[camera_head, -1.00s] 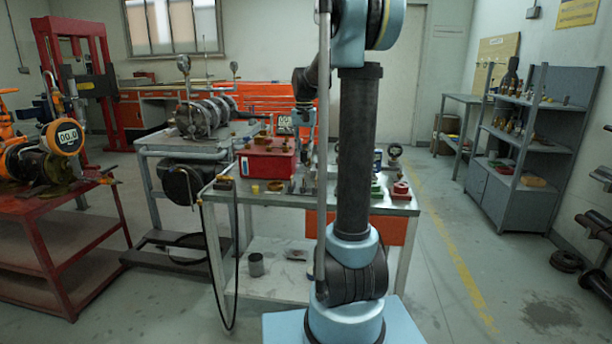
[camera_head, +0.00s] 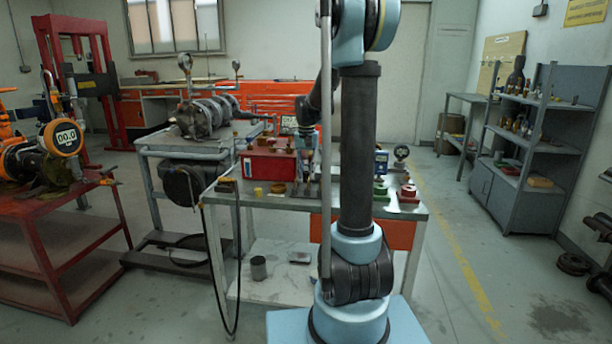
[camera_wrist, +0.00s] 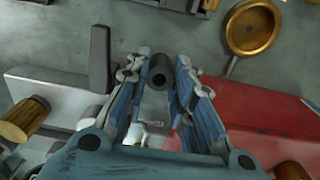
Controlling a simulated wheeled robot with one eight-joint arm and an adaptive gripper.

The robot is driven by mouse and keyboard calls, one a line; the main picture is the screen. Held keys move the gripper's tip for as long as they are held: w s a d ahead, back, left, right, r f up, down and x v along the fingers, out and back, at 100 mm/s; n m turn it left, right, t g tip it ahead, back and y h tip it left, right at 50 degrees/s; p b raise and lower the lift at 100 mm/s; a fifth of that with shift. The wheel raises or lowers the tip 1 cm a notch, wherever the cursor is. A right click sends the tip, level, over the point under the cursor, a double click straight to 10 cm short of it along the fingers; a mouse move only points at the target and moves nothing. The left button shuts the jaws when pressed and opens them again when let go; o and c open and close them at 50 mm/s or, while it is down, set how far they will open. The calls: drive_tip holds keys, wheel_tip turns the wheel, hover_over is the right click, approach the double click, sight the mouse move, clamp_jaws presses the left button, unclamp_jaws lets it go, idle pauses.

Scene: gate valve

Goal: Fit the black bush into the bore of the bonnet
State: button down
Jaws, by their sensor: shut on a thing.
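In the head view my gripper (camera_head: 308,168) is low over the workbench, just right of the red box; the bush is too small to make out there. I cannot pick out the bonnet with certainty in either view. A grey metal part shows between the fingers below the bush, but I cannot tell what it is.
The red box (camera_head: 268,166) is close to the left of my gripper; its red side also shows in the wrist view (camera_wrist: 255,112). Green (camera_head: 381,192) and red (camera_head: 408,193) parts stand on the workbench (camera_head: 270,201) at right. A round brass-coloured part (camera_wrist: 252,27) lies nearby.

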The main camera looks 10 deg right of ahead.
drive_tip(key=shift+f, duration=0.55)
drive_tip(key=c, duration=1.7)
unclamp_jaws()
drive_tip(key=shift+f, duration=0.1)
drive_tip(key=shift+o, duration=0.2)
